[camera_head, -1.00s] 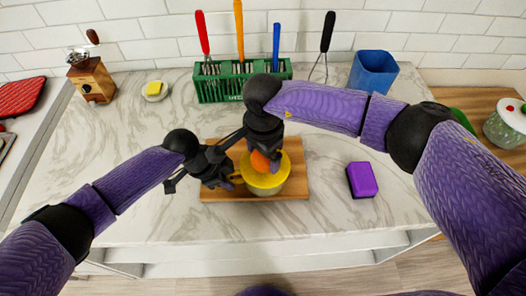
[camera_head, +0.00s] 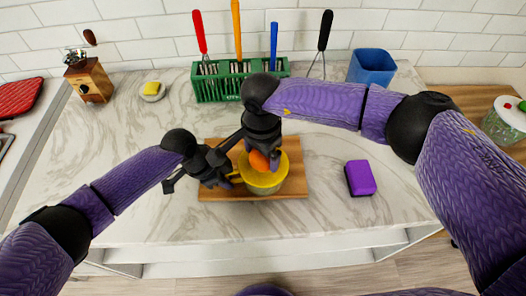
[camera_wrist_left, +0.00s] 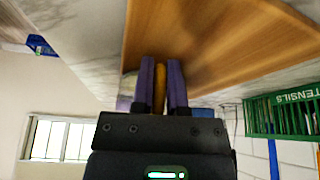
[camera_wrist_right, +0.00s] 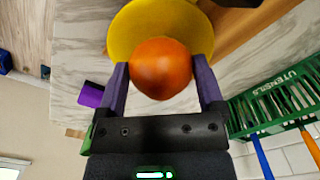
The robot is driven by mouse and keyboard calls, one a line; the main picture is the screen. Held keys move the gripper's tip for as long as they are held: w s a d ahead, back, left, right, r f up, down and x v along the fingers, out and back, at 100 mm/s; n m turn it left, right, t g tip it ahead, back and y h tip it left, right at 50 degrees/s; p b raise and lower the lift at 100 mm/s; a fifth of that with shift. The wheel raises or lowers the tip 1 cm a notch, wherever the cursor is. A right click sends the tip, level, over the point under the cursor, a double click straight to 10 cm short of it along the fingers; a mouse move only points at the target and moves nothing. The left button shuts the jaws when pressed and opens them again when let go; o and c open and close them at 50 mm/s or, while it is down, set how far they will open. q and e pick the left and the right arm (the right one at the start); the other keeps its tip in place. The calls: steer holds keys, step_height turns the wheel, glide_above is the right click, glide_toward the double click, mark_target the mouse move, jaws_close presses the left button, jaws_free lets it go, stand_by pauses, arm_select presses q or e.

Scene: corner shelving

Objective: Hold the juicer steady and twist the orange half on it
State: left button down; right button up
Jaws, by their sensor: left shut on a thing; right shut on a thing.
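The juicer (camera_head: 265,183) has a yellow top and a pale lower part, and stands upright on the wooden board (camera_head: 293,188). The orange half (camera_head: 258,160) sits on the juicer's top; it also shows in the right wrist view (camera_wrist_right: 160,68) against the yellow dish (camera_wrist_right: 128,32). My right gripper (camera_head: 267,157) comes from above and is shut on the orange half, one finger on each side. My left gripper (camera_head: 231,180) is at the juicer's left side, shut on its yellow handle (camera_wrist_left: 159,88). The fingers partly hide the handle and the fruit.
A purple block (camera_head: 361,178) lies right of the board. A green utensil rack (camera_head: 240,86) with several tools stands behind, with a blue container (camera_head: 372,68) to its right. A wooden grinder (camera_head: 89,80) and a small dish with a yellow piece (camera_head: 152,90) are at the back left.

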steer(key=shift+m, duration=1.2)
steer(key=shift+r, duration=4)
arm_select(q)
steer(key=c, duration=0.6)
jaws_free()
steer(key=shift+r, duration=0.1)
